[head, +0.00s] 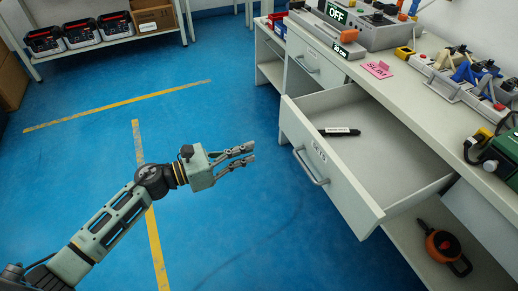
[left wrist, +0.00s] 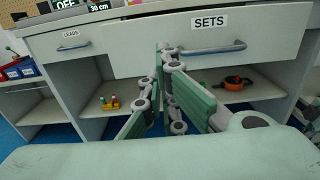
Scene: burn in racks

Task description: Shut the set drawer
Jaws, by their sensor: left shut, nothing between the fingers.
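The set drawer (head: 345,185) is pulled well out of the bench in the head view. Its front carries a bar handle (head: 310,168). A dark marker-like stick (head: 339,132) lies inside it. In the left wrist view the drawer front (left wrist: 275,28) reads SETS, with its handle (left wrist: 212,50) right of my fingers. My left gripper (head: 252,153) is shut and empty, to the left of the drawer front and apart from it in the head view. Its fingers (left wrist: 165,55) point at the drawer in the left wrist view. My right gripper is not in view.
The drawer labelled LEADS (left wrist: 73,40) beside it looks closed. The bench top (head: 350,70) holds a pink sign (head: 378,69) and several devices. An orange-and-black item (head: 447,247) sits on the lower shelf. The blue floor (head: 240,230) around my left arm is clear.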

